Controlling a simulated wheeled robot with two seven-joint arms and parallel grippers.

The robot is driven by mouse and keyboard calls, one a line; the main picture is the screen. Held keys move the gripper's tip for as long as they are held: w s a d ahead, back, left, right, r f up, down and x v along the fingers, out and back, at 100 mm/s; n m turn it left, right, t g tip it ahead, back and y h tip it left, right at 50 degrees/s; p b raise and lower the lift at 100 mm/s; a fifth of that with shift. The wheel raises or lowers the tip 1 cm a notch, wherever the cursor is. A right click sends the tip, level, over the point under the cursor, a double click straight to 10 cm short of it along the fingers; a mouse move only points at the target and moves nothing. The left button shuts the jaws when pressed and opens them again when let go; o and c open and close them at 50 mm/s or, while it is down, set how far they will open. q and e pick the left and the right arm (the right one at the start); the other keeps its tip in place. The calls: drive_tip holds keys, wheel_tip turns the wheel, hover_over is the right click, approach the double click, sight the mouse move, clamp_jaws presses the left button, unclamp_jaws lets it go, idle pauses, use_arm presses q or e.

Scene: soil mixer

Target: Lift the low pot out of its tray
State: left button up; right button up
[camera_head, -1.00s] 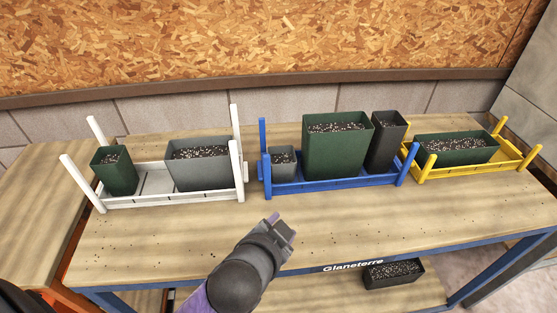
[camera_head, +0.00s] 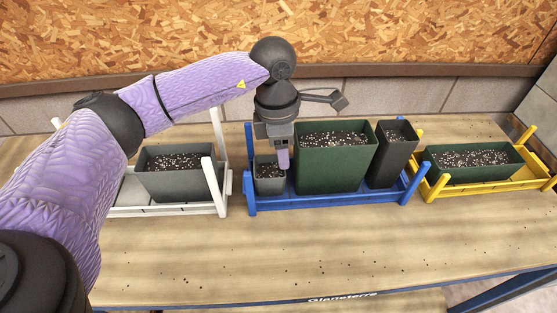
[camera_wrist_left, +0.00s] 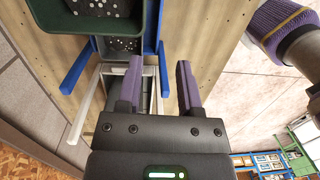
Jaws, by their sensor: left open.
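A small, low grey pot (camera_head: 268,178) with speckled soil stands at the left end of the blue tray (camera_head: 330,201). Beside it in this tray are a big green pot (camera_head: 332,165) and a tall dark pot (camera_head: 391,158). My left gripper (camera_head: 283,160) points down at the small pot; one purple finger overlaps its rim in the head view. In the left wrist view the jaws (camera_wrist_left: 157,78) are open and empty. The small pot (camera_wrist_left: 125,45) shows beyond the fingertips, partly hidden by one finger. Contact cannot be told. My right gripper is not in view.
A white tray (camera_head: 165,211) with a grey pot (camera_head: 180,184) stands left, partly behind my left arm. A yellow tray (camera_head: 490,186) with a wide, low green pot (camera_head: 475,172) stands right. Corner posts rise from the trays. The table front (camera_head: 330,260) is clear.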

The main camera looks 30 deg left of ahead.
sight(270, 174)
use_arm(q)
drive_tip(key=shift+y, duration=0.6)
drive_tip(key=a+f, duration=0.1)
drive_tip(key=f, duration=0.2)
drive_tip(key=a+f+b, duration=0.1)
drive_tip(key=f, duration=0.2)
drive_tip(key=a+f, duration=0.1)
drive_tip(key=f, duration=0.2)
drive_tip(key=shift+w+b, duration=0.25)
drive_tip(key=shift+b, duration=0.05)
clamp_jaws()
